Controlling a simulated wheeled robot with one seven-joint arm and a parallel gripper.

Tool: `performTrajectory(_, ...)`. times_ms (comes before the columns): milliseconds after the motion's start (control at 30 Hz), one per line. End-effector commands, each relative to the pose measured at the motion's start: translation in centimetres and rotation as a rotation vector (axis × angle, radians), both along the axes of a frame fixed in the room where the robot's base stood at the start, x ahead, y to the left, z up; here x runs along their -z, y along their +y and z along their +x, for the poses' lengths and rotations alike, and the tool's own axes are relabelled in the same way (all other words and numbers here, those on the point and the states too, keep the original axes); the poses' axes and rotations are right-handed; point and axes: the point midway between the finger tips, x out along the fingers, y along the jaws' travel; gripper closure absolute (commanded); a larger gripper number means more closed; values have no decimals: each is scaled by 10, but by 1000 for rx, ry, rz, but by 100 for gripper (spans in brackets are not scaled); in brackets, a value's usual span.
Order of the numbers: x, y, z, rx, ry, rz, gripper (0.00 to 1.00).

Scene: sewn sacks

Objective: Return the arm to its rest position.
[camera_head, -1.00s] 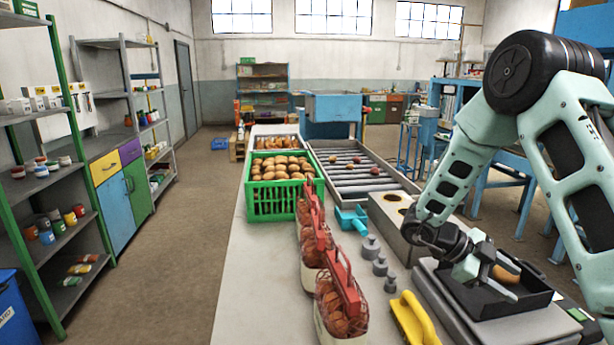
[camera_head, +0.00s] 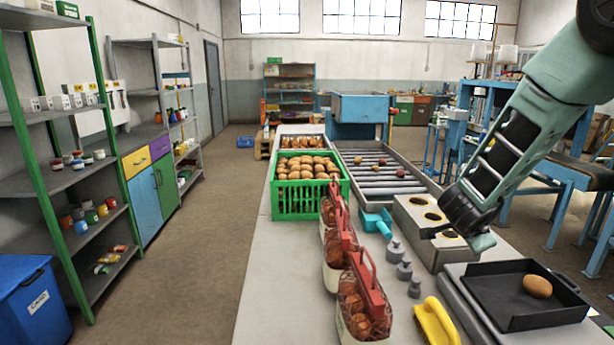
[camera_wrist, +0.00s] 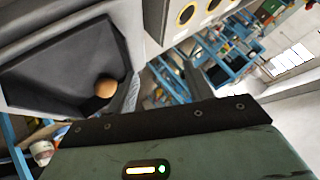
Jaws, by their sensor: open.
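My gripper (camera_head: 462,238) is raised at the right in the head view, above the black tray and toward its far left side. It is open and empty, and its fingers are mostly hidden by my wrist. A brown potato (camera_head: 537,286) lies alone in the black tray (camera_head: 500,318), apart from my gripper. The potato (camera_wrist: 106,88) and the tray (camera_wrist: 62,58) also show in the wrist view, at the upper left. My arm comes down from the upper right corner, bent at the wrist.
A grey block with round holes (camera_head: 408,212) stands close below my gripper. Red-handled potato bags (camera_head: 362,318), grey weights (camera_head: 404,270), a yellow-handled tool (camera_head: 436,322) and a green crate (camera_head: 296,200) of potatoes share the bench. The aisle floor (camera_head: 205,255) at left is clear.

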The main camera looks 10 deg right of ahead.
Motion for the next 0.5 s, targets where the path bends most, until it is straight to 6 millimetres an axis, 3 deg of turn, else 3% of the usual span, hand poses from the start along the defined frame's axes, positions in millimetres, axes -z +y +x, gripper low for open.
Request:
performTrajectory(133, -13, 67, -1, -448, 91, 31, 48)
performTrajectory(233, -13, 107, -24, -726, 201, 31, 48)
performTrajectory(400, -8, 143, -79, -1070, 410, 5, 48)
performTrajectory(500, -5, 150, -110, -1210, 527, -19, 48)
